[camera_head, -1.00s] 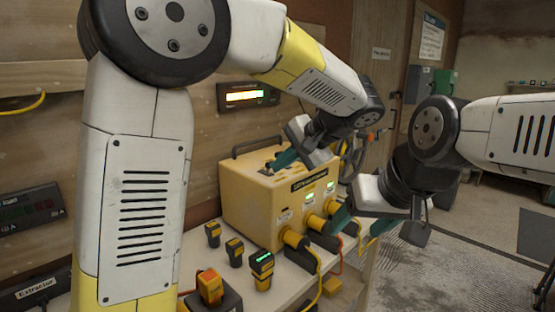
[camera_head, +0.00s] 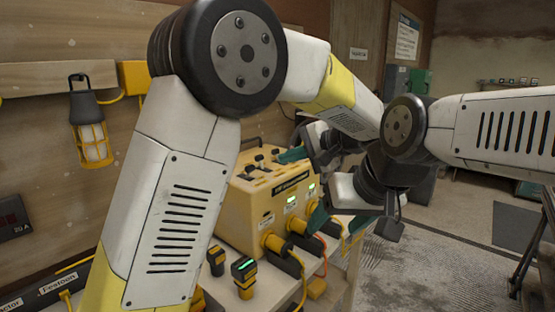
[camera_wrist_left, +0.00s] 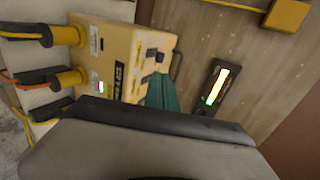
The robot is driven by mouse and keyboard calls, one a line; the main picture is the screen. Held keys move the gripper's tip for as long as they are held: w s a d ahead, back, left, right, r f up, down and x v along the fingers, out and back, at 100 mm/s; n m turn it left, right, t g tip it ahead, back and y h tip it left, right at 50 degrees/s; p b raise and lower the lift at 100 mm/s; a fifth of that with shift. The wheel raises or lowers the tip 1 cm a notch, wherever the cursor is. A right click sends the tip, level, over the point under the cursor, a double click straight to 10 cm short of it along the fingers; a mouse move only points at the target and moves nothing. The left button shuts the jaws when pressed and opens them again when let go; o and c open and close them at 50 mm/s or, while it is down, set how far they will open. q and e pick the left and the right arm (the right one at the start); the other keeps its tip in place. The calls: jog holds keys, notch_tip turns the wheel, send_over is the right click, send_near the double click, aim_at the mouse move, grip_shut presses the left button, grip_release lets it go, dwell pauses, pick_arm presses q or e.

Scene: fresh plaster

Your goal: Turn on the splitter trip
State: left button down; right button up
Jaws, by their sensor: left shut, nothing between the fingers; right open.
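The splitter is a yellow box (camera_head: 236,215) on the bench, with lit green displays and cable plugs on its front. Black switches (camera_head: 256,167) stand on its top; they also show in the left wrist view (camera_wrist_left: 149,78). I cannot tell which is the trip or how it is set. My left gripper (camera_head: 288,155) is shut and empty, its teal fingertips close to the switches at the top's right side; I cannot tell if they touch. In the left wrist view the teal fingers (camera_wrist_left: 161,91) are beside the box top. My right gripper (camera_head: 322,216) is open before the box's right front.
Orange plugs (camera_head: 274,242) and cables stick out of the box front. Small yellow-black devices (camera_head: 244,277) stand on the bench before it. A lit panel meter (camera_wrist_left: 216,86) is on the wall behind. A lantern (camera_head: 90,135) hangs at left. Open floor lies right.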

aim_at(252, 166)
pick_arm(q)
jog(key=x, duration=1.1)
jog(key=shift+w+a+f, duration=0.2)
jog(key=shift+a, duration=0.05)
jog(key=shift+w+a+r+g+h, duration=0.2)
jog(key=shift+a+r+g+h, duration=0.05)
jog(key=shift+r+g+h, duration=0.05)
jog(key=shift+w+a+r, duration=0.1)
jog(key=shift+w+r, duration=0.05)
jog(key=shift+w+a+r+g+h, duration=0.25)
jog(key=shift+w+a+g+h, duration=0.15)
jog(key=shift+g+h, duration=0.2)
jog(key=shift+w+a+r+g+h, duration=0.25)
jog(key=shift+w+a+g+h, duration=0.1)
jog(key=shift+g+h, duration=0.25)
jog(key=shift+w+a+r+g+h, duration=0.25)
jog(key=shift+w+a+g+h, duration=0.65)
jog(key=shift+g+h, duration=0.3)
jog(key=shift+s+d, duration=0.15)
jog(key=shift+d, duration=0.05)
